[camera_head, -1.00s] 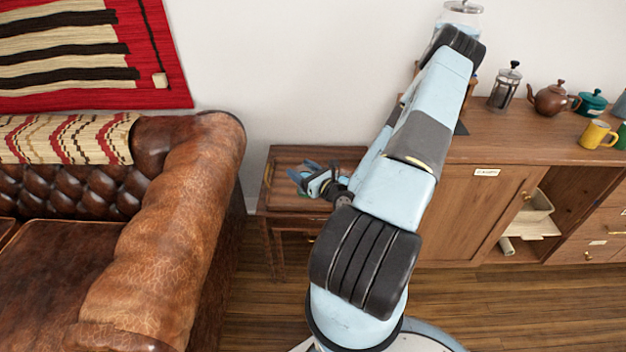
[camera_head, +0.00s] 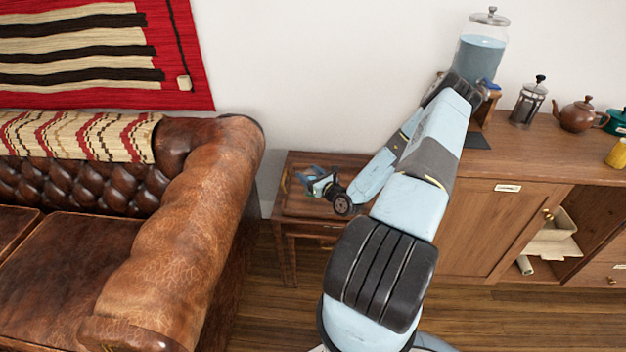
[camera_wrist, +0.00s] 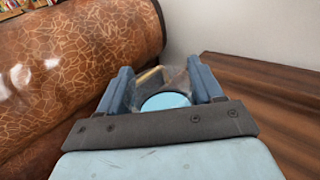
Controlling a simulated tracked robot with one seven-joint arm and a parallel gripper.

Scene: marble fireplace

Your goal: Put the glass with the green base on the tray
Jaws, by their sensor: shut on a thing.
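My gripper (camera_head: 314,180) is over the small wooden side table between the sofa and the cabinet. In the wrist view its two blue fingers (camera_wrist: 160,92) are shut on a clear glass (camera_wrist: 172,76). A pale blue disc shows through or below the glass; I cannot tell whether it is the glass's base. In the head view the glass is small and mostly hidden by the fingers, with a hint of green there. The wooden tray (camera_head: 298,206), with a brass handle, lies on the side table below my gripper. I cannot tell whether the glass touches it.
A brown leather sofa (camera_head: 180,240) stands close on the left. On the right a wooden cabinet (camera_head: 490,225) carries a large glass dispenser (camera_head: 480,52), a French press (camera_head: 529,102), a brown teapot (camera_head: 577,115) and a yellow mug (camera_head: 618,154). The wall is behind the table.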

